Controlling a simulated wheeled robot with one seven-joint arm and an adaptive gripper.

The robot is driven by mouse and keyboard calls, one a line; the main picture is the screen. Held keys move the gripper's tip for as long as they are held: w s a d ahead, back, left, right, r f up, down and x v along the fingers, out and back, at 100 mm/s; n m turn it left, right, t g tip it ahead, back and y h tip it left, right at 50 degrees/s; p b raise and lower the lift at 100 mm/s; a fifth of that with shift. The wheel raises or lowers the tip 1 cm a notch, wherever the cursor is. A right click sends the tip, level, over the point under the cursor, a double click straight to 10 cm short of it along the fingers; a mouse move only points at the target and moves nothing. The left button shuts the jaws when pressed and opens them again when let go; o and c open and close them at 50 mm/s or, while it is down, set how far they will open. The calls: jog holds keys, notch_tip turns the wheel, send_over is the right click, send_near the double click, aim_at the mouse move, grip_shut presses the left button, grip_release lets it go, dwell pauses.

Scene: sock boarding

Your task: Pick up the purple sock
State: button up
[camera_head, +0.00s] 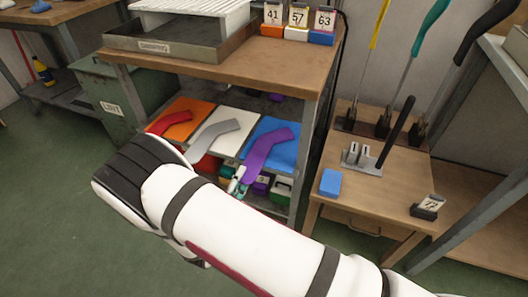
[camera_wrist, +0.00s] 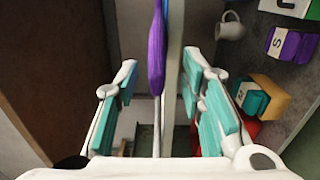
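The purple sock (camera_head: 265,150) lies on a blue board (camera_head: 287,136) on the shelf under the bench top, its lower end hanging toward the front edge. My gripper (camera_head: 238,184) is at the sock's lower end, mostly hidden behind my arm. In the wrist view my gripper (camera_wrist: 160,78) has its two white fingers with teal pads spread apart. The purple sock (camera_wrist: 157,48) shows edge-on as a narrow strip between them, with a visible gap on each side. Whether either finger touches it farther along cannot be told.
A grey sock (camera_head: 214,132) and a red sock (camera_head: 175,121) lie on boards to the left. Small coloured boxes and a white mug (camera_wrist: 230,28) stand below. The wooden bench top (camera_head: 285,60) is above. A side table with a blue block (camera_head: 331,182) stands at right.

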jog(key=b+x, duration=0.1)
jog(key=x, duration=0.2)
jog(key=shift+w+d+r, duration=0.1)
jog(key=shift+w+d, duration=0.05)
grip_shut()
